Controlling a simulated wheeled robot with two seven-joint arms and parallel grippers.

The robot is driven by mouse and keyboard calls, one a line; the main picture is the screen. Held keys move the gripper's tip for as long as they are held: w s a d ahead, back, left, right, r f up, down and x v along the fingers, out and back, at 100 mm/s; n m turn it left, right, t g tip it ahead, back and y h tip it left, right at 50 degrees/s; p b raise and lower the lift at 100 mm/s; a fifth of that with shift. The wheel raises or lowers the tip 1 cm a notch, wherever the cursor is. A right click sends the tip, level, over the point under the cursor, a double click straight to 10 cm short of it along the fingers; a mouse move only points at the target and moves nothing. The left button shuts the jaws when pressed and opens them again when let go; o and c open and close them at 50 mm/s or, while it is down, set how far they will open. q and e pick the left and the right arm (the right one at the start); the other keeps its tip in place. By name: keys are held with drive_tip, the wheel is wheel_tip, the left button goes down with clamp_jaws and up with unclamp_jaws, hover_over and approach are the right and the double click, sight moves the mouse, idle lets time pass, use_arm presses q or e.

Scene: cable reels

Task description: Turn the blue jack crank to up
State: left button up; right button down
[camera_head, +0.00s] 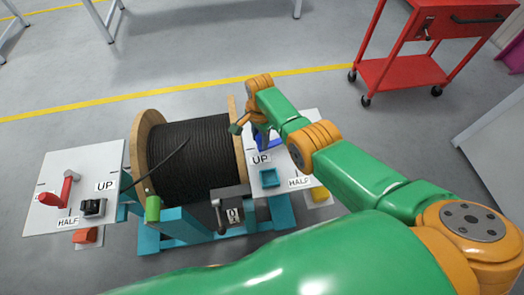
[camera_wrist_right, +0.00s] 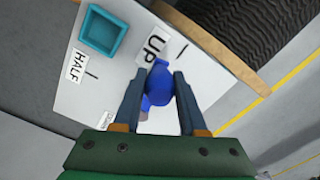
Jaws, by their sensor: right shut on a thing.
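The blue jack crank (camera_head: 270,140) is on the white panel (camera_head: 295,158) right of the cable reel, mostly hidden by my right arm in the head view. In the right wrist view, its blue knob (camera_wrist_right: 160,88) sits between the fingers of my right gripper (camera_wrist_right: 159,82), which is shut on it. The knob is just below the UP label (camera_wrist_right: 153,48) and its short black mark. The HALF label (camera_wrist_right: 77,65) is farther left. A third small label is partly cut off near the left finger. My left gripper is not in view.
The wooden reel of black cable (camera_head: 195,155) stands on a teal frame beside the panel. A teal square tray (camera_wrist_right: 103,33) is on the panel. A red crank (camera_head: 68,188) is on the left panel. A red cart (camera_head: 400,72) stands at the back right.

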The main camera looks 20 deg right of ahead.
drive_tip(key=w+m+b, duration=0.2)
drive_tip(key=b, duration=0.2)
drive_tip(key=shift+w+f, duration=0.1)
drive_tip(key=shift+f, duration=0.1)
use_arm(q)
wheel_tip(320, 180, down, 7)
drive_tip(key=b, duration=0.1)
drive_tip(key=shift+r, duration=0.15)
use_arm(e)
drive_tip(key=shift+w+r+m, duration=0.25)
drive_tip(key=shift+m, duration=0.15)
drive_tip(key=shift+r, duration=0.1)
drive_tip(key=c, duration=0.8)
unclamp_jaws()
drive_tip(key=shift+d, duration=0.1)
drive_tip(key=o, duration=0.3)
drive_tip(key=shift+o, duration=0.2)
use_arm(q)
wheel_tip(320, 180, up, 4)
drive_tip(key=p, duration=0.3)
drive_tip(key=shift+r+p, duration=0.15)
drive_tip(key=shift+p, duration=0.25)
use_arm(e)
wheel_tip(320, 180, up, 7)
